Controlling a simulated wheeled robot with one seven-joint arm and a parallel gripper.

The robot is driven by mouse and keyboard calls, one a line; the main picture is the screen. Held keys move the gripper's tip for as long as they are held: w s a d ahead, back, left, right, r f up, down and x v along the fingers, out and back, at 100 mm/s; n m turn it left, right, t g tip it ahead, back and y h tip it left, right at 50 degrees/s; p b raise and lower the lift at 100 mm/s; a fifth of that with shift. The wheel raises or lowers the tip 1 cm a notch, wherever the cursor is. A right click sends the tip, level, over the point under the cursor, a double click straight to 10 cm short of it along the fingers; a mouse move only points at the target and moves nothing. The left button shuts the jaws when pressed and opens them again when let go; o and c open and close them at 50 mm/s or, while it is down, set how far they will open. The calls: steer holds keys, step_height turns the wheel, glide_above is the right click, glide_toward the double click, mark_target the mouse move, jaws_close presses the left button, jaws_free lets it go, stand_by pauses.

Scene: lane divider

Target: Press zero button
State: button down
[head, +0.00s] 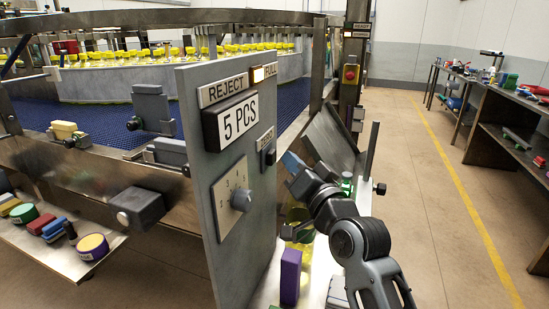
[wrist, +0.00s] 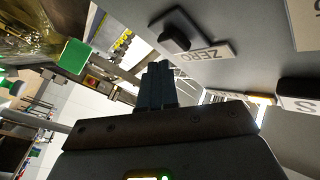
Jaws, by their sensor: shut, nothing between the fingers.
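The zero button is a dark raised button (head: 271,157) under a small label on the right part of the grey upright panel (head: 200,130) in the head view. In the wrist view the black button (wrist: 178,32) stands out from the panel beside its plate reading ZERO (wrist: 207,54). My gripper (head: 289,160) is just right of the panel's edge in the head view, with its blue fingers near the button's height. In the wrist view my gripper (wrist: 158,66) is shut and empty, its fingertips below and left of the button, with a gap between them.
A metal post (head: 371,155) stands right of my gripper. A purple block (head: 290,277) stands below. Open floor lies to the right.

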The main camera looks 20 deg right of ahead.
steer(key=shift+w+a, duration=0.1)
stand_by(0.3)
steer(key=shift+w+a, duration=0.15)
steer(key=shift+a, duration=0.1)
steer(key=shift+w+a+p, duration=0.3)
steer(key=shift+a+p, duration=0.15)
stand_by(0.9)
steer(key=shift+d, duration=0.1)
steer(key=shift+s+d+b, duration=0.35)
steer(key=shift+s+d, duration=0.2)
steer(key=shift+d, duration=0.15)
steer(key=s+d+b, duration=0.1)
steer(key=d, duration=0.1)
steer(key=s+d+b, duration=0.1)
steer(key=s+d, duration=0.1)
stand_by(0.6)
